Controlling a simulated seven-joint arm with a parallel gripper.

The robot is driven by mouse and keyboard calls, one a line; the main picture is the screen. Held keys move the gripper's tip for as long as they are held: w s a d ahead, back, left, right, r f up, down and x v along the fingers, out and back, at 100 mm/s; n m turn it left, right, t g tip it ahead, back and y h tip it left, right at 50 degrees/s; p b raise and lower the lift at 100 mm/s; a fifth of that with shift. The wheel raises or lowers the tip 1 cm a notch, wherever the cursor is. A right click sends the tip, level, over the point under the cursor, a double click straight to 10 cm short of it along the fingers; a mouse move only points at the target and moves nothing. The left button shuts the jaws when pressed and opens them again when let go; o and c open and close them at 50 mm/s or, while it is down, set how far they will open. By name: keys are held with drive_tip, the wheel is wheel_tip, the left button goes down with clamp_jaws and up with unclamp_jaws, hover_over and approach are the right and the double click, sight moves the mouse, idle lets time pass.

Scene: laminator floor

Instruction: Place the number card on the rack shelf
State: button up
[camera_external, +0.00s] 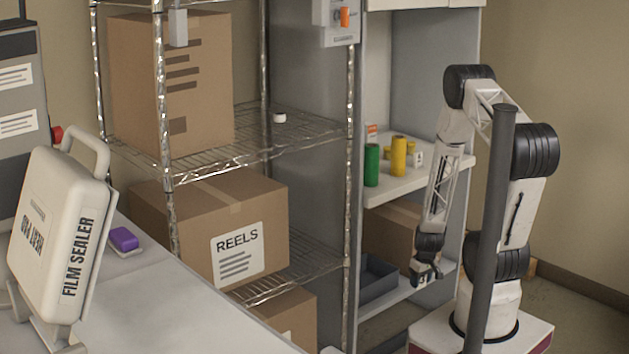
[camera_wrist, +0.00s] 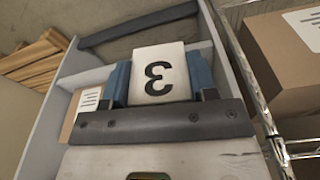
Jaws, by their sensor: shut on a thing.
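In the external view my gripper (camera_external: 427,280) hangs low in front of the grey cabinet, right of the dark bin, and the card is too small to make out there. The wire rack's middle shelf (camera_external: 310,127) is up and to the left of my gripper. It bears a large brown box (camera_external: 205,90) at left and a small white roll (camera_external: 279,117) toward the back; its right part is bare.
The cabinet shelf (camera_external: 400,186) holds green (camera_external: 371,165) and yellow (camera_external: 398,155) cylinders. A dark bin (camera_external: 378,282) is on the low shelf. A chrome rack post (camera_external: 349,220) and a dark vertical pole (camera_external: 494,220) are upright obstacles. A REELS box (camera_external: 262,215) fills the lower rack shelf.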

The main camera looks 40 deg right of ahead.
drive_tip(key=d+f+m, duration=0.2)
drive_tip(key=d+m, duration=0.6)
drive_tip(key=d, duration=1.2)
drive_tip(key=shift+s+d+h, duration=0.35)
drive_tip(key=shift+s+h, duration=0.05)
drive_tip(key=shift+d, duration=0.4)
